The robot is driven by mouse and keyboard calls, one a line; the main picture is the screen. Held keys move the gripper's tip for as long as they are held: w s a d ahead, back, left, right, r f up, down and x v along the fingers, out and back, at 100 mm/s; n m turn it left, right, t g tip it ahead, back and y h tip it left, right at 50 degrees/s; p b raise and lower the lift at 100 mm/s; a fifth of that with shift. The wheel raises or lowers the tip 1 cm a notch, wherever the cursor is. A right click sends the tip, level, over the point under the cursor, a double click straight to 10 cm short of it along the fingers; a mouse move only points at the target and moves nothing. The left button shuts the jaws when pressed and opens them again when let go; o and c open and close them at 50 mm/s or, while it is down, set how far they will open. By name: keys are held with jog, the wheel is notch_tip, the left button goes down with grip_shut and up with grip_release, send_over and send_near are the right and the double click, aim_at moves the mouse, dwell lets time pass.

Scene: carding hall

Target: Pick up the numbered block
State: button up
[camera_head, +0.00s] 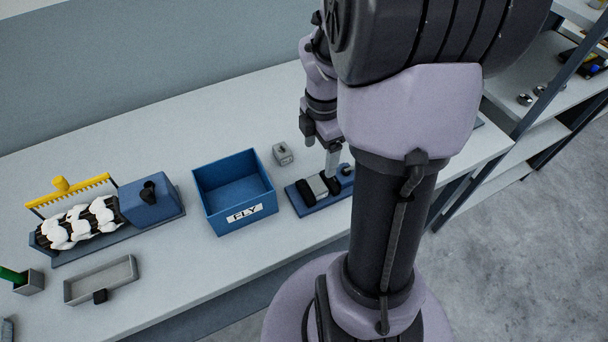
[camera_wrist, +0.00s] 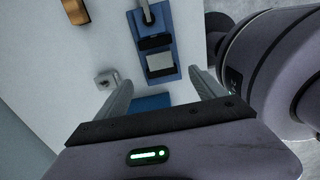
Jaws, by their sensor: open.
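A small grey block (camera_head: 283,154) stands on the bench behind the gap between the blue bin and a blue device. It has a dark mark on top; no number is legible, so I cannot confirm it is the numbered block. In the head view my arm hides most of the gripper; one pale finger shows near the device.
A blue bin marked FLY (camera_head: 208,214) stands left of the block. The blue device with a grey roller (camera_head: 317,187) is on the right. A carding machine (camera_head: 151,205) and a shallow grey tray (camera_head: 100,278) stand further left. An orange-brown block (camera_wrist: 76,10) shows in the wrist view.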

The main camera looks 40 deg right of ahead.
aim_at(317, 184)
notch_tip(317, 184, down, 14)
jog(key=b, duration=0.6)
jog(key=shift+a+r, duration=0.1)
jog(key=shift+r, duration=0.2)
jog(key=shift+c, duration=0.9)
grip_shut()
